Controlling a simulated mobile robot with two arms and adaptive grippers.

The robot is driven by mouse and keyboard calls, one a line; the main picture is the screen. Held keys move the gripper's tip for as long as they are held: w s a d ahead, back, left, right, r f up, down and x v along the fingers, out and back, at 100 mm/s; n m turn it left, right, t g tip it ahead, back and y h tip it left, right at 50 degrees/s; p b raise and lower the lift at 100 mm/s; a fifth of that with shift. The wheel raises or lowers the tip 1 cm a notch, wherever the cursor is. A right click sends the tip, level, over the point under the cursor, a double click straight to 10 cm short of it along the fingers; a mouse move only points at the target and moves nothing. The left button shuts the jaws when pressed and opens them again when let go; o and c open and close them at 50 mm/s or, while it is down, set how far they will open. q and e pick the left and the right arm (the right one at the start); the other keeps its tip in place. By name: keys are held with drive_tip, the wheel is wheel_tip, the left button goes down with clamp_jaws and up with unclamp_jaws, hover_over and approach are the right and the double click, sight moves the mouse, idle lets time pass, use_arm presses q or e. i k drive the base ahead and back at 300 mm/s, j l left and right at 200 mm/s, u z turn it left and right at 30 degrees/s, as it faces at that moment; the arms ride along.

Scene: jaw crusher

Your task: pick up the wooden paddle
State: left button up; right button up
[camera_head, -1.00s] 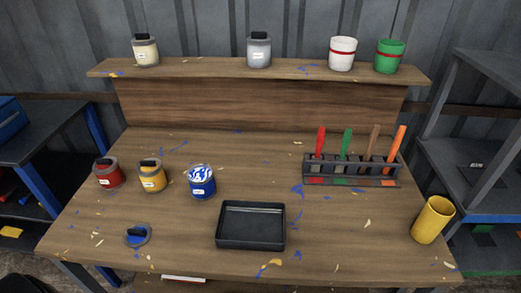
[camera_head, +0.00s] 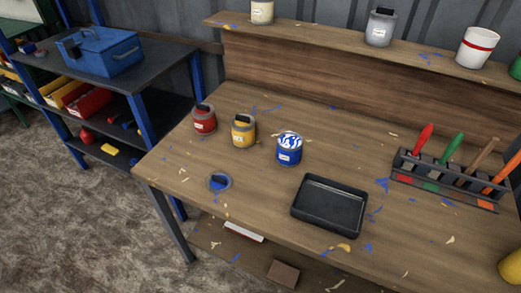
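The wooden paddle (camera_head: 482,156) stands tilted in a dark slotted rack (camera_head: 443,187) at the right of the workbench. It is plain brown, between a green-handled tool (camera_head: 452,148) and an orange-handled tool (camera_head: 503,178). A red-handled tool (camera_head: 422,139) stands at the left end of the rack. The lower part of the paddle is hidden in the rack. Neither of my grippers is in view.
A black tray (camera_head: 329,206) lies at the bench front. Red (camera_head: 204,119), yellow (camera_head: 243,131) and blue (camera_head: 289,149) cans stand left of it, near a blue lid (camera_head: 219,182). A yellow cup (camera_head: 512,268) is at the right edge. Floor (camera_head: 80,220) is clear at left.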

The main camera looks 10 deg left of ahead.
sight(493, 141)
drive_tip(key=z, duration=1.35)
